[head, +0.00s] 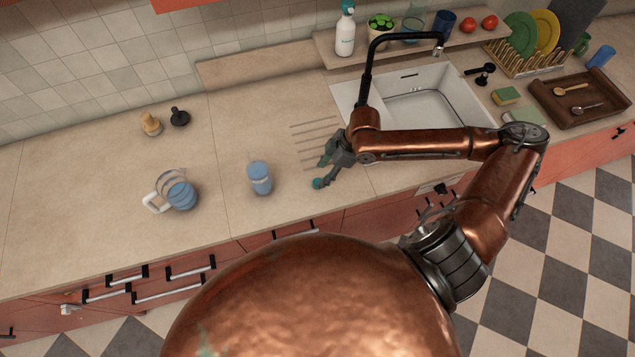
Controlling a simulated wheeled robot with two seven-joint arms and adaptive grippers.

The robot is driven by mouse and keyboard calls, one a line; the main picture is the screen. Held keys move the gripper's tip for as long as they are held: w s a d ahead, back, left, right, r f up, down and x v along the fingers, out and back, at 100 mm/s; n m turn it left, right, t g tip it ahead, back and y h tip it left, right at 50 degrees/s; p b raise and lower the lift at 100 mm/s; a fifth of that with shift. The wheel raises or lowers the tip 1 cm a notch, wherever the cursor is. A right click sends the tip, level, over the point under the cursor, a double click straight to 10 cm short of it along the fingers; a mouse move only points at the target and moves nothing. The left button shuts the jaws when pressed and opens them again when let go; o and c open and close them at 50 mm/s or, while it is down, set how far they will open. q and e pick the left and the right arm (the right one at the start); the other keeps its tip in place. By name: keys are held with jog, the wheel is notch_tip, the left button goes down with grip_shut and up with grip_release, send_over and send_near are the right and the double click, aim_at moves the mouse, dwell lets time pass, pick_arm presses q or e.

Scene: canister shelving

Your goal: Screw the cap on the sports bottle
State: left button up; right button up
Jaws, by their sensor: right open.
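A small blue bottle (260,178), which looks like the sports bottle, stands upright on the counter at centre left. Its top looks paler blue; I cannot tell whether that is a cap. I see no separate cap that I can make out. My right gripper (321,173) is open over the counter to the right of the bottle. My left gripper is not in view.
A blue-banded jug (179,190) with a white handle stands left of the bottle. Two small shakers, tan (150,123) and black (179,117), stand behind. The sink (425,105) and its black tap are right of my gripper. The counter around the bottle is clear.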

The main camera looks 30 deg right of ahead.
aim_at(317, 182)
jog(key=shift+a+f, duration=0.1)
jog(key=shift+f, duration=0.2)
jog(key=x, duration=0.5)
jog(key=shift+s+f, duration=0.15)
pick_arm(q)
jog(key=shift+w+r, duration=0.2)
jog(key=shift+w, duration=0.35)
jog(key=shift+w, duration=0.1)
pick_arm(e)
jog(key=shift+d, duration=0.25)
jog(key=shift+c, duration=0.4)
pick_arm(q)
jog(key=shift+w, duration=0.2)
pick_arm(e)
jog(key=c, duration=0.7)
